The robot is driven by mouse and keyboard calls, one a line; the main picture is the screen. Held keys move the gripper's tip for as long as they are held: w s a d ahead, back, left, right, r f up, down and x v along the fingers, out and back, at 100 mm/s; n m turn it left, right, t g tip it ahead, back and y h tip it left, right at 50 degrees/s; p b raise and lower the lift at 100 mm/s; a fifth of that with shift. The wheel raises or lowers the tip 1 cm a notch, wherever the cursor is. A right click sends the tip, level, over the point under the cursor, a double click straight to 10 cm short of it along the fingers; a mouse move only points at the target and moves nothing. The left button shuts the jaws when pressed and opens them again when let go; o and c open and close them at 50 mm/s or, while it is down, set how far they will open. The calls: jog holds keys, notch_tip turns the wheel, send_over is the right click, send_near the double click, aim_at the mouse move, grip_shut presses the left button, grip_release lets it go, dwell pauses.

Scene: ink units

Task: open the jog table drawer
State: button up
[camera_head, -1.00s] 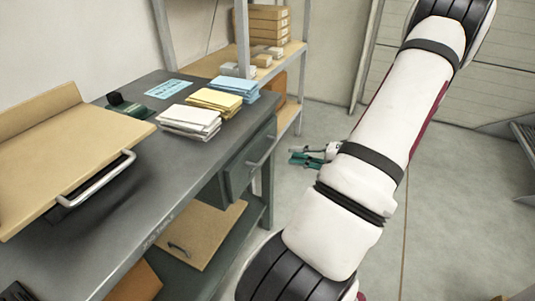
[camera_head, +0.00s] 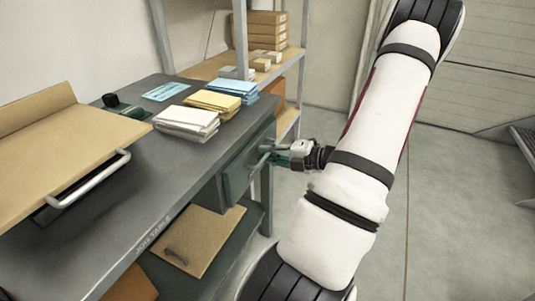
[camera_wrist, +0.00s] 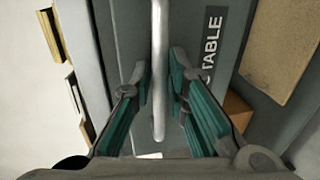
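The grey jog table (camera_head: 150,226) has a drawer (camera_head: 238,172) under its top at the far end, and the drawer looks shut. Its bar handle also shows in the wrist view (camera_wrist: 159,75) as a pale metal bar running lengthwise. My gripper (camera_head: 273,159) is at the drawer front, beside the handle. In the wrist view its teal-padded fingers (camera_wrist: 158,78) are apart, one on each side of the bar. A gap shows on the left of the bar; I cannot tell whether the right finger touches it. In the head view the gripper partly hides the handle.
White (camera_head: 187,122), yellow (camera_head: 213,102) and blue (camera_head: 233,88) paper stacks lie on the tabletop. A tan board with a handle (camera_head: 70,150) is at left. A lower shelf holds a brown panel (camera_head: 200,235). A shelf rack (camera_head: 241,40) stands behind.

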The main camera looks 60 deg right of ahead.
grip_shut()
jog(key=f+p+v, duration=0.2)
jog(key=p+v, duration=0.3)
jog(key=v, duration=0.6)
jog(key=s+f+p+v, duration=0.1)
jog(key=p+v, duration=0.4)
jog(key=v, duration=0.6)
jog(key=shift+s+d+f+p, duration=0.15)
jog(key=shift+f+p, duration=0.15)
jog(key=shift+f, duration=0.5)
jog(key=shift+o, duration=1.5)
grip_release()
jog(key=shift+s, duration=0.1)
